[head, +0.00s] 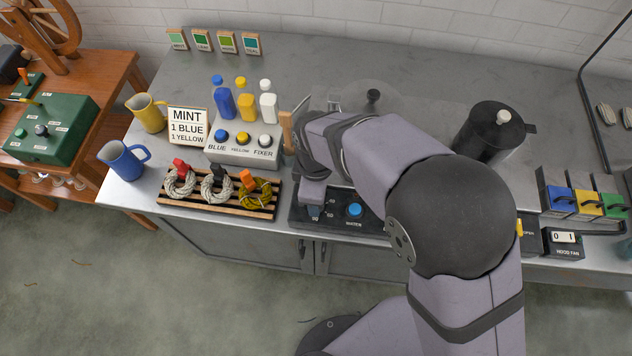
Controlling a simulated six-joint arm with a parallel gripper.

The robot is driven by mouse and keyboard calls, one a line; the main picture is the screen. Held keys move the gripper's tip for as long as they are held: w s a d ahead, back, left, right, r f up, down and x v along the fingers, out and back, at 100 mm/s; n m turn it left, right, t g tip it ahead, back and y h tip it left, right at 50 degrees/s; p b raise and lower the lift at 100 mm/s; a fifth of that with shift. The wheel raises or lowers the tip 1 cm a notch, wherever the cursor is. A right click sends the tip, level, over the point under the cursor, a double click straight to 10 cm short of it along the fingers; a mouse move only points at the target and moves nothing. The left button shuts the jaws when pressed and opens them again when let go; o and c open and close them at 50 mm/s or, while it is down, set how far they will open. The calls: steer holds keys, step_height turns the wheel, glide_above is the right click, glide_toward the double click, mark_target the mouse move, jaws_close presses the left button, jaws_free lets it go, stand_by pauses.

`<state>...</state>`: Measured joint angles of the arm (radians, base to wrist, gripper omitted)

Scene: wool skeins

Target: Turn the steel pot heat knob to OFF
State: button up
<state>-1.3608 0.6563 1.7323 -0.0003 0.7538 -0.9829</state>
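A black control panel (300,218) sits at the counter's front edge, with a blue WATER button (354,209) and small white number marks to its left. My gripper (314,210) points down over these marks, at the left part of the panel. Its fingers are small and dark here, so I cannot tell whether they are open or touching a knob. The heat knob itself is hidden or not distinguishable under my gripper. The steel pot is mostly behind my arm; a pale round lid with a black lid knob (373,97) shows above it.
A wooden rack (262,211) with several skeins lies left of the panel. Behind it are a dye button box (243,156), bottles and a MINT card (188,127). A black lidded vessel (488,134) and a hood fan switch (563,243) are at the right.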

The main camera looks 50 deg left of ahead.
steer(key=shift+a+r, duration=0.1)
stand_by(0.4)
steer(key=o, duration=1.1)
steer(key=shift+c, duration=0.2)
steer(key=shift+r+b, duration=0.9)
steer(key=shift+r, duration=2.75)
